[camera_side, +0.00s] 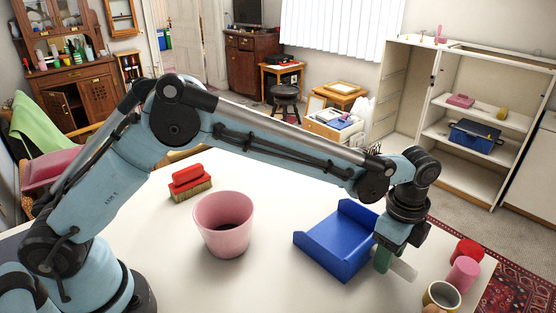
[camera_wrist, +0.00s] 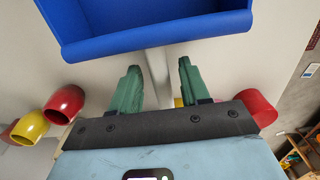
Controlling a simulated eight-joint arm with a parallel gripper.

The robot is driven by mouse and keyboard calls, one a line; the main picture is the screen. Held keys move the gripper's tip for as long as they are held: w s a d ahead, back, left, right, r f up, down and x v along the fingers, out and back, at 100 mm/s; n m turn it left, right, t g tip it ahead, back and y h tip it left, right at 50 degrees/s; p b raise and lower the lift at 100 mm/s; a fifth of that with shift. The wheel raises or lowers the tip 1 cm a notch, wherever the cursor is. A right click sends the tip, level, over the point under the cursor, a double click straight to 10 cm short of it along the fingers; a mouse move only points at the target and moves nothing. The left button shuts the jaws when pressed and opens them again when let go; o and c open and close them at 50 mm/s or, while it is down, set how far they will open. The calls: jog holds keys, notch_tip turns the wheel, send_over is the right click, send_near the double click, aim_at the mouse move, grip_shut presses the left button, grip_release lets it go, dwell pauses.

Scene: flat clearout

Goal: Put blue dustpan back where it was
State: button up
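The blue dustpan (camera_side: 335,245) lies on the white table, right of centre, with its pale grey handle (camera_side: 404,270) pointing toward the lower right. In the wrist view its blue pan (camera_wrist: 155,35) fills the top and its handle (camera_wrist: 157,65) runs down toward my gripper. My gripper (camera_side: 388,260) is at the handle, pointing down. In the wrist view its green fingers (camera_wrist: 160,88) are apart, one to each side of the handle, with gaps visible between. I cannot tell how far the fingertips are above the table. Part of the handle is hidden by the gripper.
A pink pot (camera_side: 224,225) stands left of the dustpan, and a red brush (camera_side: 190,182) lies farther left. Red (camera_side: 467,252) and pink (camera_side: 463,273) cups and a yellowish mug (camera_side: 441,296) are close to the right table edge. The table between the pot and dustpan is clear.

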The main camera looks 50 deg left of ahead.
jog(key=shift+r, duration=0.1)
notch_tip(320, 180, up, 11)
jog(key=s+a+r+n+t, duration=0.2)
jog(key=a+r+n, duration=0.3)
jog(key=a, duration=0.3)
jog(key=s+a+f+n+t, duration=0.2)
jog(key=s+a+n, duration=0.4)
jog(key=a, duration=0.3)
jog(key=s+a+f+n+t, duration=0.3)
jog(key=s+a+n, duration=0.4)
jog(key=a, duration=0.1)
jog(key=shift+s+a+f, duration=0.3)
jog(key=shift+a, duration=0.05)
dwell(0.4)
